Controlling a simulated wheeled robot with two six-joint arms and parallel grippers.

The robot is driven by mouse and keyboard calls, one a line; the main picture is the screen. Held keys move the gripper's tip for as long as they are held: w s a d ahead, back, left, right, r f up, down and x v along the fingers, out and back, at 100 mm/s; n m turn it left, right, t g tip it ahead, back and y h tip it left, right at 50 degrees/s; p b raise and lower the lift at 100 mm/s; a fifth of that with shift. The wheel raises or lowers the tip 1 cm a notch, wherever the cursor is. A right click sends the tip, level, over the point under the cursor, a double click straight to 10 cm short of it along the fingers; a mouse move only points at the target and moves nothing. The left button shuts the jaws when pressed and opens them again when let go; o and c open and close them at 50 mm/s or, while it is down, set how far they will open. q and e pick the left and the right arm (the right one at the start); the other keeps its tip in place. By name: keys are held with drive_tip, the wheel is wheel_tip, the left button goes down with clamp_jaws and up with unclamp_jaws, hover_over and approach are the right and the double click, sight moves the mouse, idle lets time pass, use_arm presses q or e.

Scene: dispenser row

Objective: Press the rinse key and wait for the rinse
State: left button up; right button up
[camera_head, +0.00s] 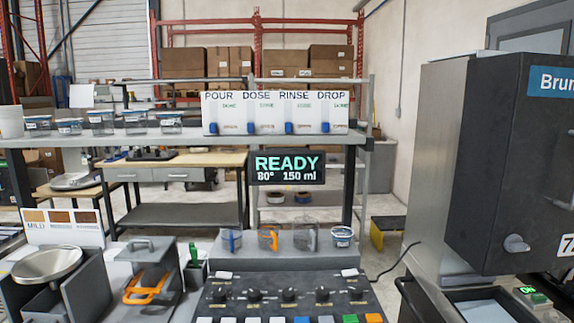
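The dark control panel (272,299) is at bottom centre, with a row of knobs. Key labels are too small to read, so I cannot tell which is rinse. The display (287,168) above reads READY, 80°, 150 ml. A white board (278,112) on the shelf reads POUR, DOSE, RINSE, DROP, with small green words beneath. Neither gripper shows.
A large dark machine (500,165) fills the right. Tubs line the shelf (110,139).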

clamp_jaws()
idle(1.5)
